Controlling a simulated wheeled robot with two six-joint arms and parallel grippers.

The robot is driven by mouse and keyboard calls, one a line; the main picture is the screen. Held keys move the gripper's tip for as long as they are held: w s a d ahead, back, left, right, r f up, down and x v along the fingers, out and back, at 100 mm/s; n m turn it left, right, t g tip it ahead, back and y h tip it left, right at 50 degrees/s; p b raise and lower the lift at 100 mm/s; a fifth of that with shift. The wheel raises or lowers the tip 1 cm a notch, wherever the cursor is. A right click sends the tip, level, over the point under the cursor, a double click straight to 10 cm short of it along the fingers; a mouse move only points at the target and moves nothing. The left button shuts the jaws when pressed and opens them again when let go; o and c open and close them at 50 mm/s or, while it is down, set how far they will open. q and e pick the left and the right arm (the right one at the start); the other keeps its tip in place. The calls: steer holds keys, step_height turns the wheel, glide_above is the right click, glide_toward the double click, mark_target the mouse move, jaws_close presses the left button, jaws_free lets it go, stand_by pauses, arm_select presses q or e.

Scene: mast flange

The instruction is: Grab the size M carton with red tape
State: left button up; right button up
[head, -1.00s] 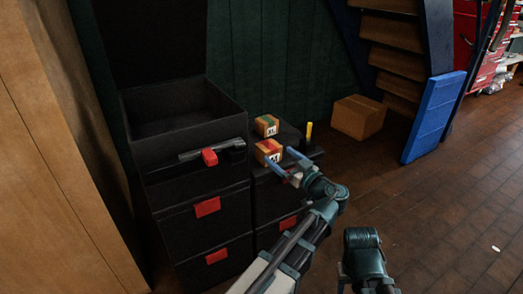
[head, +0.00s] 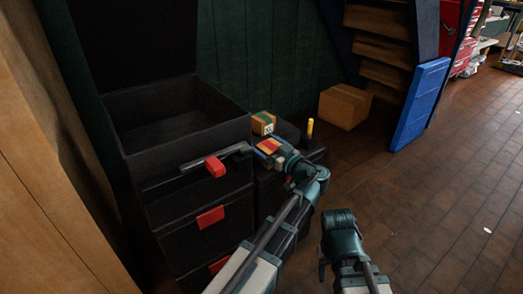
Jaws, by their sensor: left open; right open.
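A small brown carton with red tape (head: 267,145) sits on the low black chest right of the open black toolbox. My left gripper (head: 270,149) is open, with its blue fingers at this carton; the hand hides much of its near side and its label. I cannot tell whether the fingers touch it. A second small carton with green tape (head: 262,122) stands just behind, with a white label too small to read surely. My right gripper (head: 323,266) is low in the middle, open and away from the cartons; its fingers are mostly hidden.
The open black toolbox (head: 150,153) with red latches stands left of the cartons. A yellow-topped post (head: 310,128) rises to their right. A larger brown box (head: 344,106) and a blue panel (head: 419,103) stand farther back.

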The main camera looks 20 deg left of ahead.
arm_select(q)
steer(key=shift+d, duration=0.1)
steer(key=shift+c, duration=0.2)
steer(key=c, duration=1.4)
steer(key=shift+o, duration=0.2)
steer(key=shift+r, duration=0.1)
